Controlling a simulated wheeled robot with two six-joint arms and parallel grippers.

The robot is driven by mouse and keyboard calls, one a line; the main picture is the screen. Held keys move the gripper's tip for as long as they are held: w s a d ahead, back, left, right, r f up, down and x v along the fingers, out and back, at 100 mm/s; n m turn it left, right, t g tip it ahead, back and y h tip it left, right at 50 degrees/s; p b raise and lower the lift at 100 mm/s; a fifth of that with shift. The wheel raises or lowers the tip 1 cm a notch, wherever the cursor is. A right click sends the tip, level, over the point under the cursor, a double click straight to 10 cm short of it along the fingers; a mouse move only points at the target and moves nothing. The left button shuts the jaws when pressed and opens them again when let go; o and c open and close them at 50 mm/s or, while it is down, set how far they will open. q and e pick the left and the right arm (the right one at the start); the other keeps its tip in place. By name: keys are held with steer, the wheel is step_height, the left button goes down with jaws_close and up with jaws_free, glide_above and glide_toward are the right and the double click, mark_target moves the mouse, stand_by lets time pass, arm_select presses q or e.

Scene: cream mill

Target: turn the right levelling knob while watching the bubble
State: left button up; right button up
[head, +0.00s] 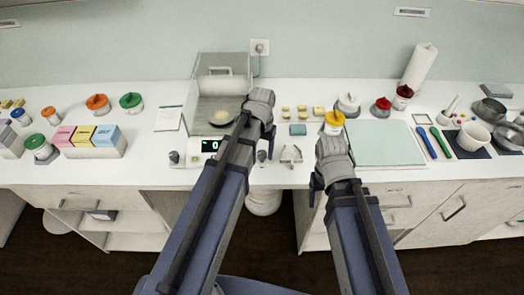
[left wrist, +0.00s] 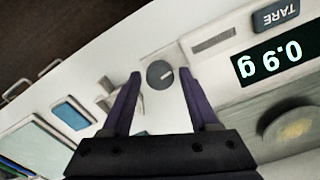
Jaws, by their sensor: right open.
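The balance (head: 194,118) stands at the back, its lit display (head: 210,146) facing front. In the left wrist view the display (left wrist: 272,62) reads 0.9 g. The right levelling knob (left wrist: 160,74), round and dark grey with a pale pointer line, shows between the fingertips of my left gripper (left wrist: 160,80). Those fingers are open, one on each side of it; I cannot tell whether they touch it. In the head view my left arm hides part of the balance. I cannot make out the bubble. My right gripper (head: 316,184), partly hidden by its arm, is open near the counter's front edge.
A small metal stand (head: 290,154) and a teal block (head: 298,129) are right of the balance. A yellow-lidded jar (head: 334,123) and a pale green mat (head: 384,143) lie further right. The left knob (head: 174,156) is at the balance's other front corner.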

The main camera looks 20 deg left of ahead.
arm_select(q)
jaws_close()
stand_by(0.3)
steer(key=shift+n, duration=1.9)
steer(key=shift+o, duration=1.2)
jaws_free()
steer(key=shift+r, duration=0.15)
